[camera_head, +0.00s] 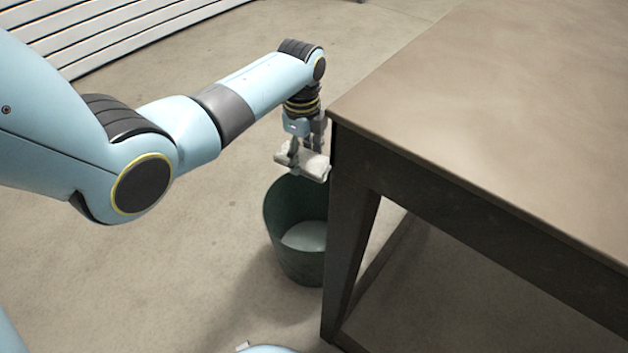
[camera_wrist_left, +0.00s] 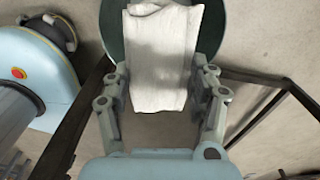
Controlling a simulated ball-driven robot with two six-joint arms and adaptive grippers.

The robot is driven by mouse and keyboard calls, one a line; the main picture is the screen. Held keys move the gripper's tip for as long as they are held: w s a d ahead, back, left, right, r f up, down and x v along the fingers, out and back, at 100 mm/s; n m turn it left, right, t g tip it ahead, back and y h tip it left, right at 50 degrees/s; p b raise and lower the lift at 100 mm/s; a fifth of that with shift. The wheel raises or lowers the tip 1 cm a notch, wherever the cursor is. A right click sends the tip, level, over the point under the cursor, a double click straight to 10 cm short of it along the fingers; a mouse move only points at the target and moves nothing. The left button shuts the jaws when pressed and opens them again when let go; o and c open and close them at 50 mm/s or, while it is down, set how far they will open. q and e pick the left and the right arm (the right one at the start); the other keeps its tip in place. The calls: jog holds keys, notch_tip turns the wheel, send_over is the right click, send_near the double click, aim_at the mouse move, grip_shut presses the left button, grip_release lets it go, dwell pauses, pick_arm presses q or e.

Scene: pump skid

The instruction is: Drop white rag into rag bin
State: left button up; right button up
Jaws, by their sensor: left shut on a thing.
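The white rag (camera_head: 305,163) is held in my left gripper (camera_head: 303,158), which points down above the rag bin. The rag bin (camera_head: 290,240) is a dark green round bucket on the floor, beside the table's near left leg, with a pale inside bottom showing. In the left wrist view the white rag (camera_wrist_left: 160,55) lies between the two fingers of my left gripper (camera_wrist_left: 162,88) and covers much of the dark bin rim (camera_wrist_left: 113,30). The rag is apart from the bin, above its opening. My right gripper is in neither view.
A brown table (camera_head: 500,90) with dark legs fills the right side, its corner close beside my left gripper and the bin. A slatted pale shutter (camera_head: 110,35) stands at the back left. The concrete floor (camera_head: 200,270) left of the bin is clear.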

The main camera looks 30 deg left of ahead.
pick_arm(q)
jog(key=shift+n, duration=0.7)
jog(key=f+b, duration=0.2)
jog(key=f, duration=0.1)
jog(key=f+b, duration=0.1)
jog(key=f, duration=0.1)
jog(key=shift+s+d, duration=0.1)
jog(key=shift+d, duration=0.25)
jog(key=shift+f, duration=0.15)
jog(key=shift+f+b, duration=2.8)
jog(key=shift+b, duration=0.3)
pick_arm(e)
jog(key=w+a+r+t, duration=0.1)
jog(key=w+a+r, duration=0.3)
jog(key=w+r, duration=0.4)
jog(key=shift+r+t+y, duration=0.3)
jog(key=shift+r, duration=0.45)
pick_arm(q)
jog(key=o, duration=1.2)
